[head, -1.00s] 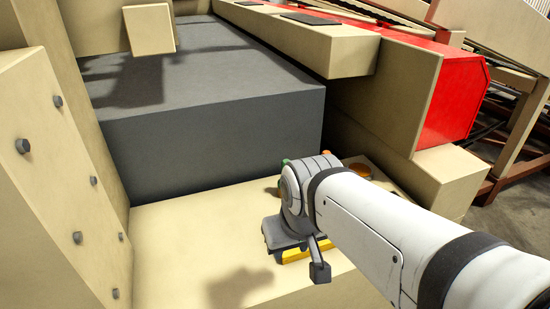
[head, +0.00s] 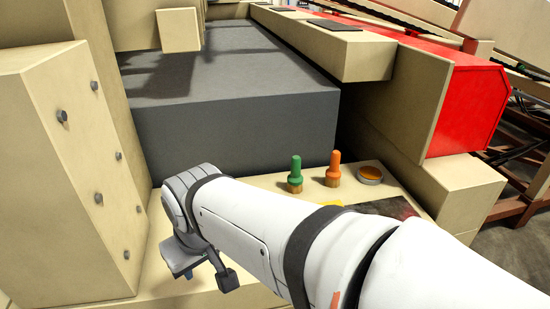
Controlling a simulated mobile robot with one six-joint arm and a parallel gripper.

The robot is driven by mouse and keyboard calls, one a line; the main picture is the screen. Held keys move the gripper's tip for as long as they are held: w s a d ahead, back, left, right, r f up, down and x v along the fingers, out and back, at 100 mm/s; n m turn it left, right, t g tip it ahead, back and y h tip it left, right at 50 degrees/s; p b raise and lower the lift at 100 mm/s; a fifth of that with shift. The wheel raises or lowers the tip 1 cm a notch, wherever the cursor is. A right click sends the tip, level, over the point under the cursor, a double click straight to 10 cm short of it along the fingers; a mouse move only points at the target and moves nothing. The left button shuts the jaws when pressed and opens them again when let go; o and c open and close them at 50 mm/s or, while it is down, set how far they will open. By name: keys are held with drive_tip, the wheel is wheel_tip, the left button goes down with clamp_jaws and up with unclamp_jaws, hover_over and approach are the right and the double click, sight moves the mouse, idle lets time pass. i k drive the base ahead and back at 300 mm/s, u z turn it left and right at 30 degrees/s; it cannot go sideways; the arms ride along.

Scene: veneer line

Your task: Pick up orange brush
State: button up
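The orange brush (head: 333,168) stands upright, bristles down, on the beige ledge (head: 285,183) in the head view. A green brush (head: 295,172) stands just left of it. My gripper (head: 205,272) is left of and nearer than both brushes, low over the ledge. Its fingers look spread apart, and I see nothing held between them. A small blue thing (head: 188,275) shows just under the gripper; I cannot tell what it is.
A round tin with orange contents (head: 370,174) sits right of the orange brush. A dark sheet (head: 395,208) and a yellow item (head: 330,204) lie partly behind my arm. A grey block (head: 240,130) rises behind the ledge. A beige bolted panel (head: 65,180) stands at left.

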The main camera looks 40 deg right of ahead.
sight(332, 180)
drive_tip(key=u, duration=0.1)
drive_tip(key=k, duration=1.7)
drive_tip(key=z, duration=1)
drive_tip(key=i, duration=1.7)
drive_tip(key=z, duration=0.05)
